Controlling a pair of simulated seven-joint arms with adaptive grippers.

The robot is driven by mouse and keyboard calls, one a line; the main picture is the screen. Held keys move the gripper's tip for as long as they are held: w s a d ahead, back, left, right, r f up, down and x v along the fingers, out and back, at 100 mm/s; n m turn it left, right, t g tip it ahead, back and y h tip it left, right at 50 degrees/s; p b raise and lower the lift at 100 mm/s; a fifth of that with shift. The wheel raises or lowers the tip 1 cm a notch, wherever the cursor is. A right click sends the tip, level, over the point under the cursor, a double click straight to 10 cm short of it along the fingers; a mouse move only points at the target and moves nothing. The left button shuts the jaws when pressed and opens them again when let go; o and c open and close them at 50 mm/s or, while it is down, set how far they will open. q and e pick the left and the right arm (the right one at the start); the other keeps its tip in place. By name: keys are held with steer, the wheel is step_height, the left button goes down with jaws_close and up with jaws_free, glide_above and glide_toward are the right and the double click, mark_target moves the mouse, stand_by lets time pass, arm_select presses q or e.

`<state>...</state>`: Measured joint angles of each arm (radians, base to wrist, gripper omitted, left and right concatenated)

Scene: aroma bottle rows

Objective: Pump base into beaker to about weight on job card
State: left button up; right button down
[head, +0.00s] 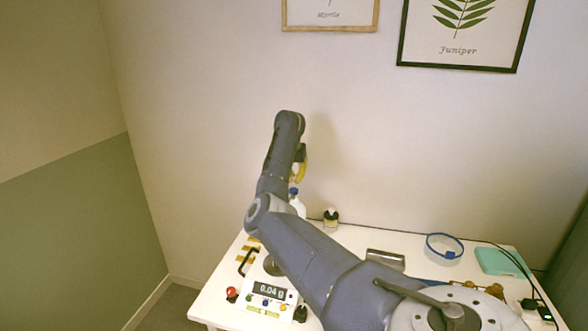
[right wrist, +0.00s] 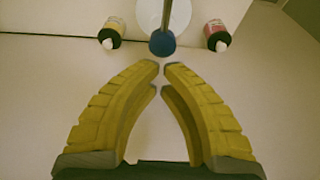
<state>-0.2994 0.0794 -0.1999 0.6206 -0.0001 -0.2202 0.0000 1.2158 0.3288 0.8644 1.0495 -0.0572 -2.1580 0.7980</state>
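A white bottle (head: 297,206) with a blue pump top (head: 293,191) stands at the back of the table, partly hidden behind my right arm. My right gripper (head: 301,170) is above it, its yellow fingers pointing down. In the right wrist view the fingers (right wrist: 162,66) almost meet at the tips with nothing between them, and the blue pump head (right wrist: 162,43) shows just beyond the tips. I cannot tell whether they touch it. The scale (head: 266,303) at the front left reads 0.04 g. My arm covers part of its pan. I cannot make out the beaker or job card. My left gripper is out of view.
A small dark-capped bottle (head: 331,217) stands near the back edge. Yellow-labelled (right wrist: 110,33) and red-labelled (right wrist: 217,36) bottles flank the pump in the right wrist view. My right arm crosses the table's middle.

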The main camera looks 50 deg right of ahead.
mark_target(294, 188)
steer(key=shift+f, duration=1.05)
steer(key=shift+f, duration=0.1)
steer(key=shift+f, duration=0.9)
steer(key=shift+r, duration=0.5)
steer(key=d+v, duration=0.1)
steer(key=v, duration=1.2)
steer(key=shift+r, duration=0.15)
steer(key=shift+w, duration=0.2)
